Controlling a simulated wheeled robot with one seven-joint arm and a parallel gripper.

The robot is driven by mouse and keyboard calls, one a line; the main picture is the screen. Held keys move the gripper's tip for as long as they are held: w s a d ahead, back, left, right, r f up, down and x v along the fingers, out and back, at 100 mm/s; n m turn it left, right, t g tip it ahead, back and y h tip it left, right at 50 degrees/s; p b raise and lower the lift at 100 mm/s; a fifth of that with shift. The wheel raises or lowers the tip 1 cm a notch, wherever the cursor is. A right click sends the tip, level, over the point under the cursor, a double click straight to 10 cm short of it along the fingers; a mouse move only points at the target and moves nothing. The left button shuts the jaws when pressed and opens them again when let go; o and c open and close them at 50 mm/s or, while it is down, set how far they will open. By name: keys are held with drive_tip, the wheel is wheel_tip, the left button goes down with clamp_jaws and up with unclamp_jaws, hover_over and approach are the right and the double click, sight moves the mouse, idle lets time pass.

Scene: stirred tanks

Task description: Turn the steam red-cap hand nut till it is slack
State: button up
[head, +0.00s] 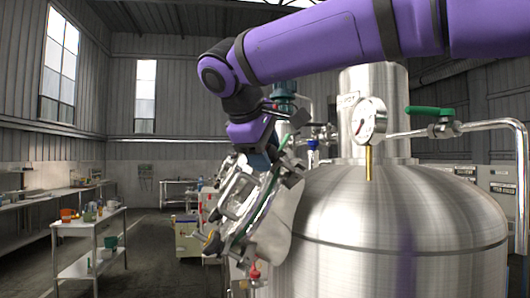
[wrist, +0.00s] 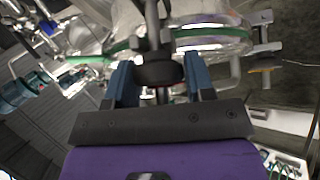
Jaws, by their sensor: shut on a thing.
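A dark round hand nut (wrist: 158,71) sits between the two blue fingers of my gripper (wrist: 160,76) in the wrist view. A thin sliver of red shows at its lower edge; the rest of its cap is hidden by the gripper. A dark stem runs up from the nut between shiny clamped parts with green rings. In the head view my gripper (head: 263,160) reaches down to the upper right of a tilted metal fitting (head: 245,198) with a green edge. The nut itself cannot be made out there.
A large steel tank (head: 400,225) with a pressure gauge (head: 369,120) and a green-handled valve (head: 430,111) stands close on the right. A red-handled valve (head: 254,272) is below the fitting. A white cart (head: 88,226) with small containers stands at the left over open floor.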

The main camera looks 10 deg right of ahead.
drive_tip(key=shift+n+g+y, duration=0.8)
drive_tip(key=shift+n+g, duration=0.9)
drive_tip(key=shift+n, duration=0.3)
drive_tip(key=o, duration=0.9)
drive_tip(key=shift+r, duration=0.1)
drive_tip(key=v, duration=1)
drive_tip(key=shift+a+r, duration=0.1)
drive_tip(key=shift+r, duration=0.2)
